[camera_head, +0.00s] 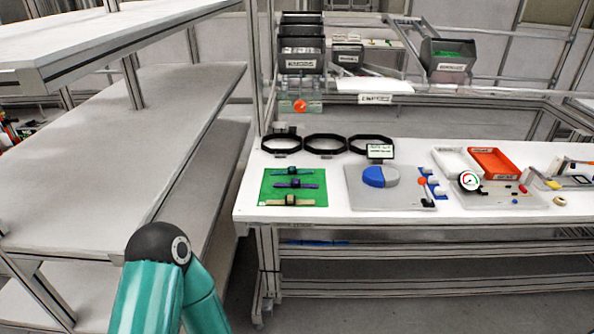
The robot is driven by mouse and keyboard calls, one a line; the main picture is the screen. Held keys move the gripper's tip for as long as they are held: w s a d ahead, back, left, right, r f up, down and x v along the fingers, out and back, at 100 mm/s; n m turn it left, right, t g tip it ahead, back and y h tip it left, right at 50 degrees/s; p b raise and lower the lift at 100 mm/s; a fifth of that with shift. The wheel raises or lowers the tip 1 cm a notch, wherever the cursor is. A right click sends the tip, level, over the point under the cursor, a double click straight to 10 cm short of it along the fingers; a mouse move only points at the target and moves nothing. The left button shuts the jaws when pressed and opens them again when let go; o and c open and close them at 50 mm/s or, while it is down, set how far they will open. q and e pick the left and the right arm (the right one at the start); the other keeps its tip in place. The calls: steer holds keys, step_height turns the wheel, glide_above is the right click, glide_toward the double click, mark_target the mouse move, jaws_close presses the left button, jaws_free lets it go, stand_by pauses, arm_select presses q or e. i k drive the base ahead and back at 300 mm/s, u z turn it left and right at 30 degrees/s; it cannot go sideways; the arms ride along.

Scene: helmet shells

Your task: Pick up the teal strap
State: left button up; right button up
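The teal strap (278,172) lies across the far part of a green mat (265,188), at the left end of the white workbench (245,208). It has a dark block at its middle. A purple strap (310,185) and a tan strap (278,202) lie nearer on the same mat, each also with a dark block. Neither of my grippers is in view. Only a teal arm link of mine with a black joint shows at the lower left, apart from the bench.
Black rings (325,144) stand behind the mat. A grey board (360,200) with a blue and grey disc (380,177) lies right of it. A red-orange tray (495,163) is further right. Grey shelves (110,150) fill the left. A bench post (259,70) rises near the mat.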

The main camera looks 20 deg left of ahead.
mark_target(292, 170)
steer(key=i, duration=0.85)
steer(key=u, duration=0.05)
